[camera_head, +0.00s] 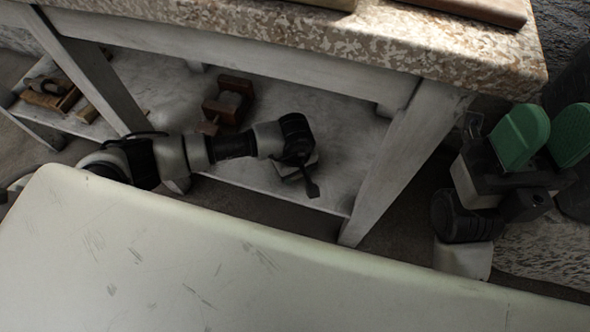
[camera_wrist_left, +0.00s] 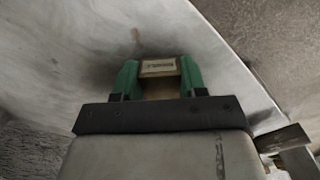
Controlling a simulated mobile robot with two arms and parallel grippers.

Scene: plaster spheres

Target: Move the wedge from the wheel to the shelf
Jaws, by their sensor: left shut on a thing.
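My left arm comes in from the left in the head view and reaches under the table top, over the grey lower shelf (camera_head: 340,150). Its gripper fingers are hidden there behind the wrist. In the left wrist view my left gripper (camera_wrist_left: 158,75) has its green fingers shut on a small tan block with a dark label, which looks to be the wedge (camera_wrist_left: 158,67). The shelf's pale surface (camera_wrist_left: 75,40) lies beyond it; I cannot tell whether the wedge touches it. My right gripper (camera_head: 546,138) is open and empty at the far right. I cannot make out the wheel.
A reddish-brown wooden object (camera_head: 229,102) stands on the shelf, left of my left wrist. A wooden box (camera_head: 48,92) with dark contents is at the far left. The speckled table top (camera_head: 380,45) overhangs the shelf, and a grey leg (camera_head: 405,155) stands right of my left arm.

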